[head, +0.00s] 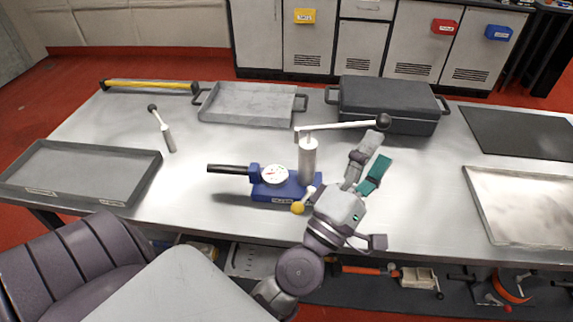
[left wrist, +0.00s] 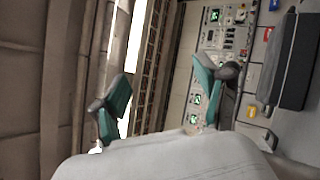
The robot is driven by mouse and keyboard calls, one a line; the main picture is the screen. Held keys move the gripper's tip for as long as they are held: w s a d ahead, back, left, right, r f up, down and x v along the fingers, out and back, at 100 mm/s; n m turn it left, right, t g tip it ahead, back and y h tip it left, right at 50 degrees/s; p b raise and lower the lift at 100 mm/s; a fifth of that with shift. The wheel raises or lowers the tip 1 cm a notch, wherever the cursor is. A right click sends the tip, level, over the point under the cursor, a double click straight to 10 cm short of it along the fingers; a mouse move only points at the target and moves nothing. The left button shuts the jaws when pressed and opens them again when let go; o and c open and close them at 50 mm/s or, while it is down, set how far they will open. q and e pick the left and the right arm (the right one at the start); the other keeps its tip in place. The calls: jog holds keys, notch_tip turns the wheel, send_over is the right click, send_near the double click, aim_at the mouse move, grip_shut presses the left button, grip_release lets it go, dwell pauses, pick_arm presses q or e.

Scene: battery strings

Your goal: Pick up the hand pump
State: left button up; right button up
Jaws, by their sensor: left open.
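The hand pump (head: 308,163) stands upright on the table. It has a blue base with a round gauge, a pale cylinder, a black bar to the left and a yellow knob in front. Its lever runs right to a black ball. My left gripper (head: 380,149) is open, just right of the pump, with its fingertips close below the lever's ball in the picture; I cannot tell whether they touch. The left wrist view shows its teal-padded fingers (left wrist: 163,90) spread with nothing between them. The pump is not visible there. My right gripper is not in view.
On the table (head: 215,215) are a grey tray (head: 130,194) at left, a handled tray (head: 250,118) and dark case (head: 388,107) behind, a small handled tool (head: 167,138), a yellow bar (head: 150,85), a black mat (head: 520,130) and a pale tray (head: 520,200) at right.

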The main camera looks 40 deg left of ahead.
aim_at(309, 165)
pick_arm(q)
jog(key=a+n+g+y, duration=0.5)
jog(key=a+n+y, duration=0.55)
jog(key=n, duration=0.55)
notch_tip(309, 165, down, 13)
jog(key=d+n+g, duration=0.1)
jog(key=n+g, duration=0.8)
jog(key=shift+g, duration=0.3)
jog(key=b+x, duration=0.1)
jog(key=x, duration=0.2)
jog(key=b+x, duration=0.1)
jog(key=x, duration=0.3)
jog(key=shift+a+f, duration=0.2)
jog(key=shift+f, duration=0.3)
jog(key=b+x, duration=0.2)
jog(key=x, duration=0.3)
jog(key=shift+w+a+f+b, duration=0.2)
jog(key=shift+w+f+b, duration=0.05)
jog(key=shift+f+b, duration=0.15)
jog(key=shift+r, duration=0.15)
grip_shut()
jog(key=shift+r, duration=0.15)
